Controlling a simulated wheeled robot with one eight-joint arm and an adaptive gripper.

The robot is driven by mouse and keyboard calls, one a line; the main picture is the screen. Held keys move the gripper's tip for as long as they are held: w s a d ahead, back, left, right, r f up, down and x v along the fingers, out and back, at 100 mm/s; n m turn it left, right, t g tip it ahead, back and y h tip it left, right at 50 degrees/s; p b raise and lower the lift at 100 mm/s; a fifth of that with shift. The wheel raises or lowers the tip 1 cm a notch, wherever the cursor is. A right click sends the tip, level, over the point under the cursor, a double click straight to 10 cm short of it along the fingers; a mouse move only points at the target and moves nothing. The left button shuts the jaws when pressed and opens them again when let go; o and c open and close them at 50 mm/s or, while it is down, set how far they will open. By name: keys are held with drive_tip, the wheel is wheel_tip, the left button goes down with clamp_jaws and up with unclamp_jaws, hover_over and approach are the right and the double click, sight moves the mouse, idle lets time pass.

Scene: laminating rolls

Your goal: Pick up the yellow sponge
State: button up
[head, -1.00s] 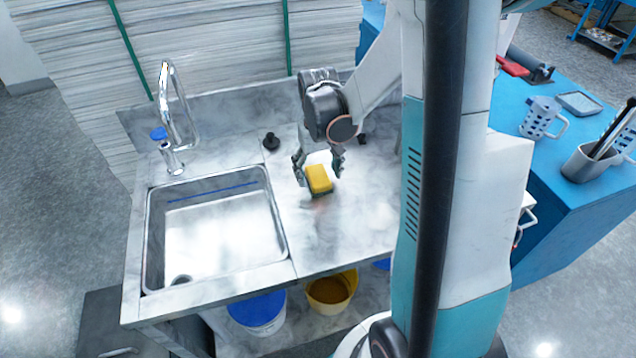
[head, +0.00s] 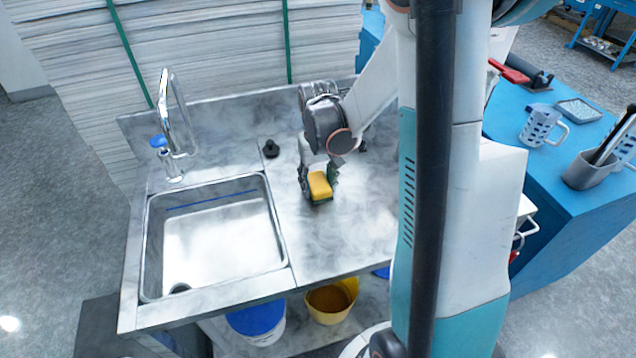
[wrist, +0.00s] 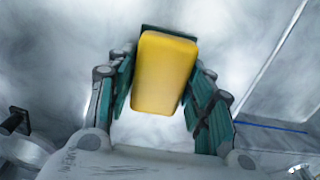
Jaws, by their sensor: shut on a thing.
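The yellow sponge (head: 320,185), with a dark green layer underneath, is at the steel counter right of the sink. It fills the space between the fingers in the wrist view (wrist: 165,72). My gripper (head: 319,184) points down and is shut on the sponge, one finger on each side. In the wrist view, the green finger pads (wrist: 160,90) touch or nearly touch the sponge's sides. I cannot tell whether the sponge rests on the counter or is slightly above it.
The steel sink (head: 215,235) with its tap (head: 172,130) lies to the left. A small black knob (head: 271,149) stands behind. A blue table (head: 580,185) with a mug (head: 542,125) is at right. Buckets (head: 330,302) sit below. The counter's front right is clear.

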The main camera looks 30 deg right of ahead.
sight(318, 181)
wheel_tip(318, 181, up, 20)
drive_tip(key=p, duration=0.7)
drive_tip(key=shift+f, duration=0.1)
drive_tip(key=shift+c, duration=0.7)
